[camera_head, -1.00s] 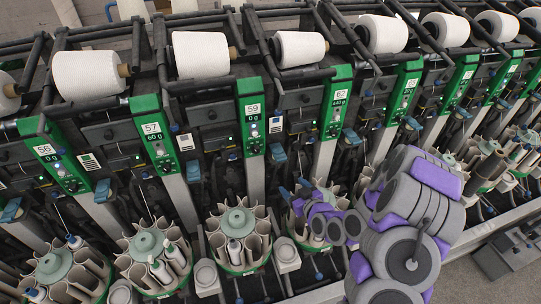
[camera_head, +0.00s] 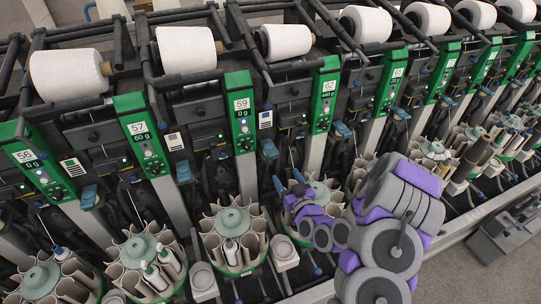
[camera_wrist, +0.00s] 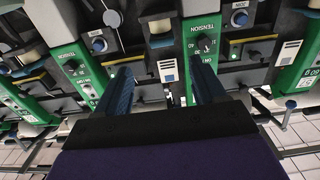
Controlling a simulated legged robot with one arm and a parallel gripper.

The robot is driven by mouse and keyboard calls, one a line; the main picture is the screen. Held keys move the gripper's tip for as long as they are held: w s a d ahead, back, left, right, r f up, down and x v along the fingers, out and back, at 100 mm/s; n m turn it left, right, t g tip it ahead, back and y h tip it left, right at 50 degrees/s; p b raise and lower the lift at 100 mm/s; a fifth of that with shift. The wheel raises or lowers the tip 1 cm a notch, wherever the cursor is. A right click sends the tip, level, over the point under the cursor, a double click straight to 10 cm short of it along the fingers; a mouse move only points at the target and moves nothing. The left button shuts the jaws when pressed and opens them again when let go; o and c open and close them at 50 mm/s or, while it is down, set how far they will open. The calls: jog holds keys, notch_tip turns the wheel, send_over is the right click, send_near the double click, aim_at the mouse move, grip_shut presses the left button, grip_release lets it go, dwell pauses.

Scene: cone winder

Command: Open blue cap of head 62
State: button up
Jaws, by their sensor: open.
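Head 62 has a green panel (camera_head: 325,95) right of the picture's middle in the head view. A blue cap-like piece (camera_head: 342,130) sits at its lower right, and a similar one (camera_head: 270,148) sits to its left, beside head 59's panel. I cannot tell for sure which is head 62's cap. My gripper (camera_head: 289,182) is below and left of head 62's panel, above a round bobbin magazine. It also shows in the wrist view (camera_wrist: 161,72), with two dark blue fingers spread apart and nothing between them. No number 62 is readable there.
Neighbouring heads 59 (camera_head: 242,115) and 57 (camera_head: 142,130) stand to the left. Bobbin magazines (camera_head: 232,218) line the front below the heads. White yarn cones (camera_head: 290,41) sit along the top.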

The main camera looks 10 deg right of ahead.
aim_at(273, 155)
jog(key=w+a+b, duration=0.1)
jog(key=w, duration=0.4)
jog(key=w+a+b, duration=0.1)
jog(key=w+b, duration=0.1)
jog(key=w, duration=0.3)
jog(key=w+a+b, duration=0.1)
jog(key=w, duration=0.4)
jog(key=shift+a, duration=0.1)
jog(key=c, duration=1.2)
jog(key=shift+c, duration=0.2)
